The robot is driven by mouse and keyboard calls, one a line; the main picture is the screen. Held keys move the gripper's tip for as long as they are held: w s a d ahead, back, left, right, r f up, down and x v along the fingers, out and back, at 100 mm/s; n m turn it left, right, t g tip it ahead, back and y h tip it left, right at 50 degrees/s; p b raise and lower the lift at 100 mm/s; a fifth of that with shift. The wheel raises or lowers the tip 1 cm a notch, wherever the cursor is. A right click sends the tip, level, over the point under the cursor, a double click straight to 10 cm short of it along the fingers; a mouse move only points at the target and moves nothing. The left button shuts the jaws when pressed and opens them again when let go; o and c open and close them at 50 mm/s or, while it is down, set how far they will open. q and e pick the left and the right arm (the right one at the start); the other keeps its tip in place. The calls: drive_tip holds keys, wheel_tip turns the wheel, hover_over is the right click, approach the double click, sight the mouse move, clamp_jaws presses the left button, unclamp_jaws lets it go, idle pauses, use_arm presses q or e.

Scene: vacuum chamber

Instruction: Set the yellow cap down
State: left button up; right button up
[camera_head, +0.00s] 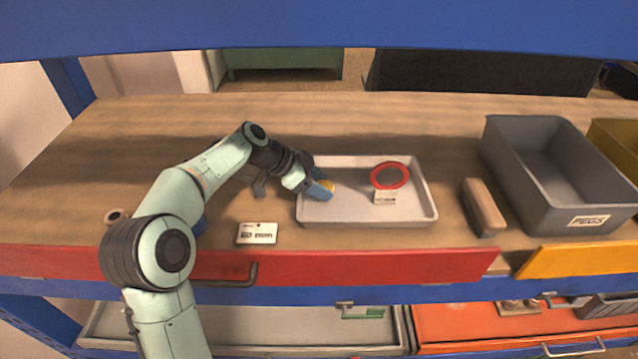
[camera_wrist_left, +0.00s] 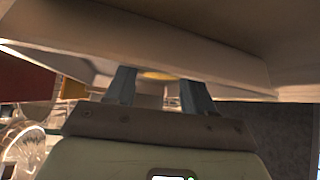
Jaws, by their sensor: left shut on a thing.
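The yellow cap (camera_head: 327,185) shows as a small yellow patch between the blue fingertips of my left gripper (camera_head: 319,189). The gripper is shut on it, at the left part of the light grey tray (camera_head: 368,221). In the left wrist view the two fingers (camera_wrist_left: 158,92) stand on either side, with a yellow rim of the cap (camera_wrist_left: 157,75) between them. The fingers hide much of the cap, and I cannot tell whether it touches the tray floor. My right gripper is not in view.
A wooden-topped block (camera_head: 484,207) and a grey bin (camera_head: 567,217) marked PEGS are to the right. A white card (camera_head: 257,233) lies front left. The bench behind the tray is clear.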

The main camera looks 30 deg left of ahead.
use_arm(q)
drive_tip(key=o, duration=1)
drive_tip(key=shift+s, duration=0.2)
drive_tip(key=shift+r, duration=0.1)
drive_tip(key=v, duration=1.2)
